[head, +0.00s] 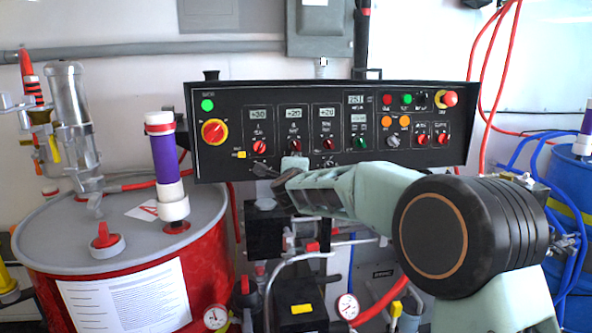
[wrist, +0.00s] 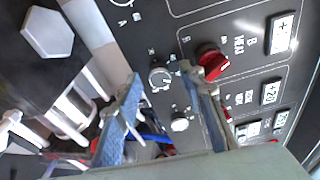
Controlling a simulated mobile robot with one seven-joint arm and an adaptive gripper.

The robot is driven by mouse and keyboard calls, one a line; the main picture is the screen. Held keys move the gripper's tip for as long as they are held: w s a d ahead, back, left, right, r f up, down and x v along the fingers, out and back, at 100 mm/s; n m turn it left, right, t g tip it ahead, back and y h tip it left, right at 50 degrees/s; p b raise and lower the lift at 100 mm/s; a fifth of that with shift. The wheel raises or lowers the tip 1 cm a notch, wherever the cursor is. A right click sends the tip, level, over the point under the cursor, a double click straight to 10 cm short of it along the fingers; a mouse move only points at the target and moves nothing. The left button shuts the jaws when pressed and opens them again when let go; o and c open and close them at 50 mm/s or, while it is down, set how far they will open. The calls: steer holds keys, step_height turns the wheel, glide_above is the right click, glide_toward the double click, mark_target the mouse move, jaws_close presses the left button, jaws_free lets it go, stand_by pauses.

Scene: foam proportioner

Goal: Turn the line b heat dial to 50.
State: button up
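The line B heat dial looks to be the red knob (wrist: 212,66) beside a label that seems to read "B HEAT" in the wrist view. In the head view this is probably the red dial (head: 293,145) under the second readout (head: 294,113), which seems to show +20. My gripper (head: 290,170) is at the panel's lower edge, below that dial. In the wrist view my gripper (wrist: 160,73) is open, with a grey knob (wrist: 160,79) seen between its fingertips. The right fingertip overlaps the edge of the red knob; I cannot tell whether they touch.
Other dials flank it on the black panel (head: 215,110), including a red-yellow main switch (head: 214,131) and a red stop button (head: 449,98). A pale knob (wrist: 180,122) lies beyond the fingers. Pump parts and hoses crowd below; a red drum (head: 215,262) stands left.

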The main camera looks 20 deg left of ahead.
steer(key=v, duration=1.2)
stand_by(0.3)
